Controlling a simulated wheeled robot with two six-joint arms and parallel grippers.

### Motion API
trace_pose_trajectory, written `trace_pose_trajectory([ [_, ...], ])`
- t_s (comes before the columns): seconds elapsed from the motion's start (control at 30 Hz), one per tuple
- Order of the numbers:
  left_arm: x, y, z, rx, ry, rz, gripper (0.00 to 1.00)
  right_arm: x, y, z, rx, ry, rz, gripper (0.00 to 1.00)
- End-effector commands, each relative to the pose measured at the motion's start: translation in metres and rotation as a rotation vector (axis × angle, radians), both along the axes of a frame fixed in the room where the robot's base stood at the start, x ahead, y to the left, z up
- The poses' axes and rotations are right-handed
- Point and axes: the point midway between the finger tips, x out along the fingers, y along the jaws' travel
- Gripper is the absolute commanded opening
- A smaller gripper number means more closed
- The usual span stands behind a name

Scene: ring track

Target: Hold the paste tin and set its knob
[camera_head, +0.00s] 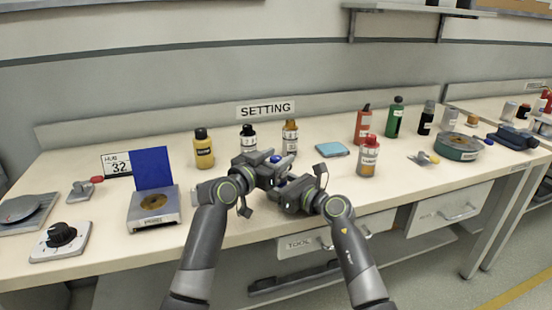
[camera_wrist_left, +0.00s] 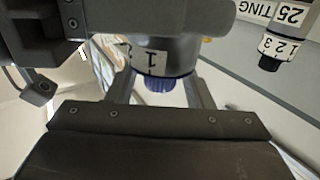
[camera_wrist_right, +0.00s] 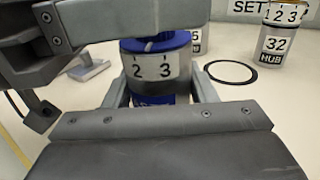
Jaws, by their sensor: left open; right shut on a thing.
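The paste tin, with a dark blue cap-like knob (camera_head: 275,158), is held above the front of the bench. My right gripper (camera_wrist_right: 158,95) is shut on the tin (camera_wrist_right: 150,99), whose white band (camera_wrist_right: 155,67) reads 2 and 3 in the right wrist view. My left gripper (camera_wrist_left: 157,95) is open at the tin's other end, its fingers on either side of a blue ridged knob (camera_wrist_left: 168,84). A band (camera_wrist_left: 150,60) there reads 1 and part of a 2. In the head view the grippers hide most of the tin.
A HUB 32 card (camera_head: 118,165) stands at left. A red-capped bottle (camera_head: 367,157) stands to the right.

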Motion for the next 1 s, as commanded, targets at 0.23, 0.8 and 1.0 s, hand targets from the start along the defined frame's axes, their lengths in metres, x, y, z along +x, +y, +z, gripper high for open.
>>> trace_pose_trajectory([
  [0.23, -0.0001, -0.0002, 0.0001, 0.0, 0.0, 0.0, 0.39, 0.0, 0.0, -0.0001, 0.0, 0.0, 0.0, 0.25],
  [0.8, -0.0004, -0.0013, -0.001, 0.001, 0.003, 0.06, 0.03, -0.0001, 0.0001, -0.0002, 0.0, 0.0, 0.0, 0.25],
  [1.0, -0.0004, -0.0013, -0.0014, 0.001, 0.003, 0.148, 0.03, -0.0001, 0.0001, -0.0001, -0.001, -0.001, 0.001, 0.25],
])
